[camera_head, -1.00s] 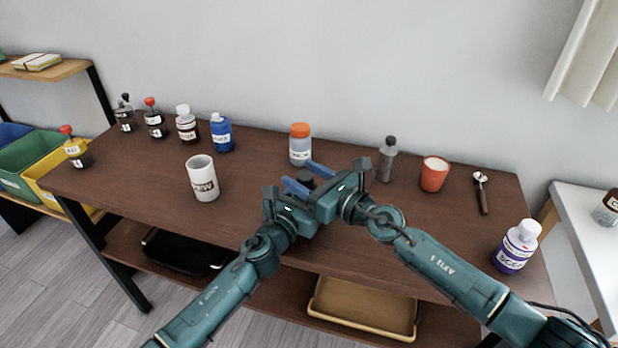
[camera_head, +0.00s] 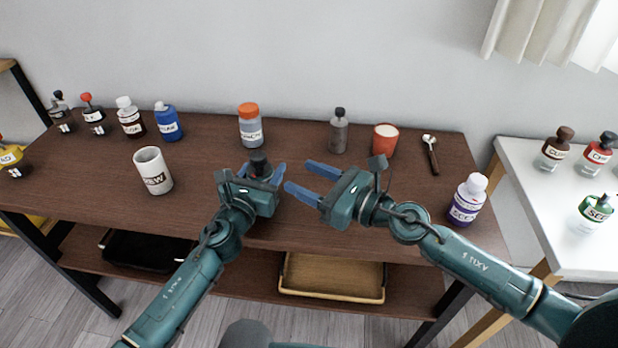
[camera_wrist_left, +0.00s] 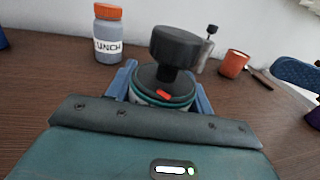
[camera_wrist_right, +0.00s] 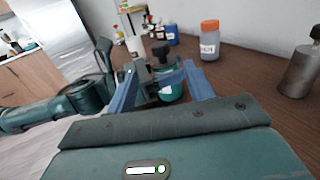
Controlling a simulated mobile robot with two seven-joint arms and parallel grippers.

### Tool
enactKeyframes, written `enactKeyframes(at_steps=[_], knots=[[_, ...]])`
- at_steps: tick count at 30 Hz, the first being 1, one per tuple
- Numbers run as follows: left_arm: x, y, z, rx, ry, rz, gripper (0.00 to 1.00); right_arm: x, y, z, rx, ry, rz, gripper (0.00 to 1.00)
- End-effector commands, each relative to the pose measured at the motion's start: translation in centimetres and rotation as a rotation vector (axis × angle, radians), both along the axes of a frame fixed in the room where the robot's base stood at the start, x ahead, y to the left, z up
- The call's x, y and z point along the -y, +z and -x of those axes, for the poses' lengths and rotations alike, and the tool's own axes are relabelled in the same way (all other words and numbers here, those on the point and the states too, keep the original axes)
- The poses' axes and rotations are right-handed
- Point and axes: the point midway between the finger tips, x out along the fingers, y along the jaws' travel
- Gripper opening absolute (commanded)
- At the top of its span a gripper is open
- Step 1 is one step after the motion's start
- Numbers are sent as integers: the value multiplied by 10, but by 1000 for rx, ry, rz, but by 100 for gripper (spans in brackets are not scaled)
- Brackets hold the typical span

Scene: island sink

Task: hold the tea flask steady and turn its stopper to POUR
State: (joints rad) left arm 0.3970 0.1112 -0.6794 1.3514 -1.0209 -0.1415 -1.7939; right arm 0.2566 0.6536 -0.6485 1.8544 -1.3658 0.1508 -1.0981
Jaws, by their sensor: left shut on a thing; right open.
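The tea flask shows its dark round stopper (camera_head: 259,163) in the head view. In the left wrist view the black stopper knob (camera_wrist_left: 176,48) stands upright on a dark lid with a red mark, above a teal rim. In the right wrist view the flask's teal body (camera_wrist_right: 172,90) with a pale label shows. My left gripper (camera_head: 262,174) is shut on the flask, one finger on each side below the stopper. My right gripper (camera_head: 298,174) is open and empty, to the right of the flask, its fingers pointing toward it. Any lettering on the stopper is not readable.
An orange-capped jar (camera_head: 250,126) stands behind the flask. A white mug (camera_head: 153,171) stands to its left.

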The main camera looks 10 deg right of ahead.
Motion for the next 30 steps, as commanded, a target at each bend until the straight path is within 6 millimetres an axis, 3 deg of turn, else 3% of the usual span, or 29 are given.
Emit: enactKeyframes(at_steps=[8,13,30], knots=[[-1,-1,0,0,2,-1,26,0,-1,0,-17,3,-13,53],[-1,-1,0,0,2,-1,26,-3,-5,-2,-194,33,-145,53],[-1,-1,0,0,2,-1,26,-3,-17,-13,-1572,96,-1081,53]])
